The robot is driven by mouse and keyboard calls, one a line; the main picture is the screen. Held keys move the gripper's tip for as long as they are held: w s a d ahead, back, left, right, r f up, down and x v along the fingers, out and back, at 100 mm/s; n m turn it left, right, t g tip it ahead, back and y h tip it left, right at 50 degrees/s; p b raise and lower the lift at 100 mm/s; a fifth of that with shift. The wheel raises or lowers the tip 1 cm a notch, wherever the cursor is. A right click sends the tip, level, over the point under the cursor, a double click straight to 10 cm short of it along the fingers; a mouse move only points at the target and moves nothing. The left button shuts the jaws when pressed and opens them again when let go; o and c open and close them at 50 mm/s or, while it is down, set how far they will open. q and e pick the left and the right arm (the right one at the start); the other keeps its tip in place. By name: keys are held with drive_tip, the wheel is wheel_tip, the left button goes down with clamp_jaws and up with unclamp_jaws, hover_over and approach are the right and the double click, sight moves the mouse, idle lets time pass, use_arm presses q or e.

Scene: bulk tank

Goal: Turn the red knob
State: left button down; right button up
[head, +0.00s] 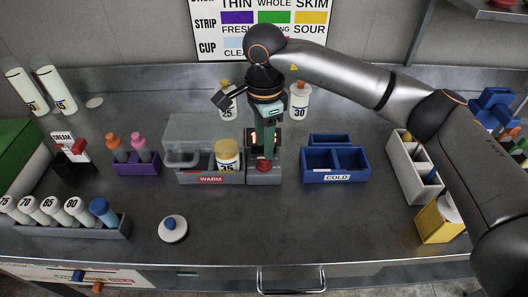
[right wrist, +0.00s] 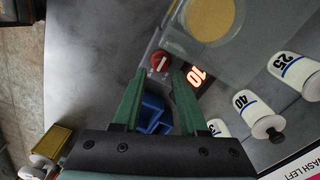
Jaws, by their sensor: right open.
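The red knob (head: 264,166) sits on the front of a grey unit (head: 264,178) at the right end of the grey rack labelled WARM. In the right wrist view the red knob (right wrist: 159,61), with a white mark, lies just beyond the fingertips. My right gripper (head: 265,153) points down right over the knob and partly hides the unit. In the right wrist view its green fingers (right wrist: 156,78) are apart with nothing between them. A lit display (right wrist: 195,76) reading 10 is beside the knob. My left gripper is not in view.
A yellow-lidded bottle marked 35 (head: 228,154) stands in the WARM rack (head: 208,179) beside my gripper. A blue COLD box (head: 335,177) is to the right. White bottles (head: 299,101) stand behind. A round white piece (head: 173,229) lies in front; the front middle counter is clear.

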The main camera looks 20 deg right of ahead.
sight(264, 162)
drive_tip(key=shift+f, duration=2.1)
drive_tip(key=shift+c, duration=0.3)
clamp_jaws()
